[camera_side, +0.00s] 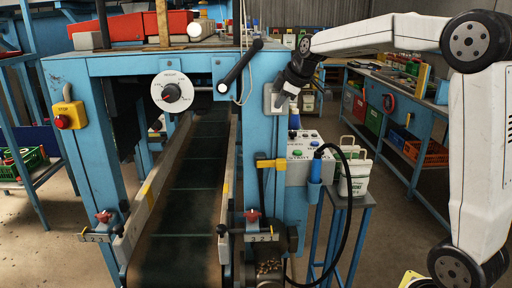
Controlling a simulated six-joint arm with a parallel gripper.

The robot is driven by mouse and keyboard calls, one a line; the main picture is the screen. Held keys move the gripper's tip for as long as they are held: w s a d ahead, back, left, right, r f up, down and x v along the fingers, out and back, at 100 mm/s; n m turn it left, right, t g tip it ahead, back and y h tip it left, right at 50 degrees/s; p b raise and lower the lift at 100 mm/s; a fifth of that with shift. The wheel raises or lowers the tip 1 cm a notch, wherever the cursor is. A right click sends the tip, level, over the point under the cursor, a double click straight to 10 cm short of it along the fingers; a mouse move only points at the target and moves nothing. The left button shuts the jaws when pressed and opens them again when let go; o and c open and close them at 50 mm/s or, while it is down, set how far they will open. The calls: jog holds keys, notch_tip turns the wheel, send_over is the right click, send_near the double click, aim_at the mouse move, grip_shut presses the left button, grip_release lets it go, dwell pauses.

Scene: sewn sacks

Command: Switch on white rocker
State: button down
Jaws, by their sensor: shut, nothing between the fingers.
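My gripper (281,94) is dark and shut, with nothing in it. Its tips point down and left at a pale switch plate (268,101) on the blue machine's right post. The tips overlap the plate in the picture; I cannot tell whether they touch it. A white rocker cannot be made out clearly; the gripper covers part of the plate, and its on or off position does not show.
A black lever (240,64) stands just left of the plate. A dial (172,92), a yellow stop box (69,115) and a button box (303,146) with a black cable are also on the machine. A dark conveyor belt (188,195) runs below.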

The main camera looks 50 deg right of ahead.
jog(key=shift+r, duration=0.1)
jog(key=s+a+r, duration=0.4)
jog(key=s+r, duration=0.2)
jog(key=s, duration=0.3)
jog(key=shift+s+a+r, duration=0.25)
jog(key=shift+s+a, duration=0.05)
jog(key=shift+s, duration=0.05)
dwell(0.5)
jog(key=shift+w+d+r, duration=0.25)
jog(key=shift+w+d, duration=0.15)
